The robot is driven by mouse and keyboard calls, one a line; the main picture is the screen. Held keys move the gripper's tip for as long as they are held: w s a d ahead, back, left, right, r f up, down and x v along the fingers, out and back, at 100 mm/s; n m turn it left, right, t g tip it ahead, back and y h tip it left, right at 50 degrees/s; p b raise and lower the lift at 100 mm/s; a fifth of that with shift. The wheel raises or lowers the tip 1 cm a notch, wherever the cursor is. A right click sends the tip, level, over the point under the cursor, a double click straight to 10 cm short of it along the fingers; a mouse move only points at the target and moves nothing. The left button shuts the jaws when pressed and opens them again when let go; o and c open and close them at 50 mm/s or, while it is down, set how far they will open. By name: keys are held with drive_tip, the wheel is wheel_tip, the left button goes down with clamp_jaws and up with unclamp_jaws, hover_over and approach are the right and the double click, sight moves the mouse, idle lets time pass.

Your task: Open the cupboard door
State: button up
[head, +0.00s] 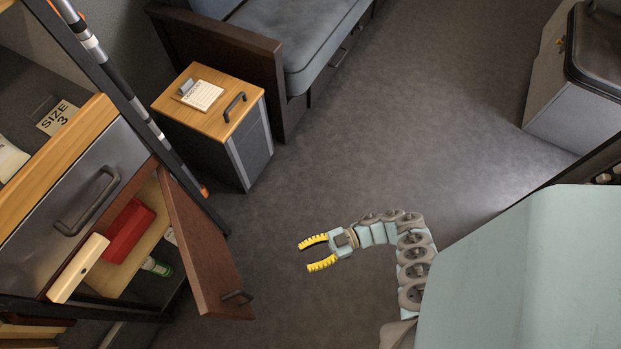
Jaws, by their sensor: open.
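The cupboard door (202,250) is a dark reddish-brown panel at the lower left. It stands swung out from the cupboard, with a dark handle (238,297) near its lower end. Behind it the cupboard interior shows a red box (128,231), a cream block (78,268) and a green-and-white item (157,266). My gripper (312,254) has yellow ribbed fingers. It is open and empty, to the right of the door and apart from it, with its fingers pointing left toward the door.
A grey drawer front (75,190) with a dark handle sits beside the opening. A small wood-topped cabinet (208,105) stands above it in view, near a grey cushioned bench (300,40). A grey chest (575,95) is at the upper right. The carpet floor (410,130) between is clear.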

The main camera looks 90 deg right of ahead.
drive_tip(key=shift+s+d, duration=0.4)
drive_tip(key=shift+s, duration=0.05)
drive_tip(key=shift+d+r, duration=0.1)
drive_tip(key=shift+d, duration=0.05)
clamp_jaws()
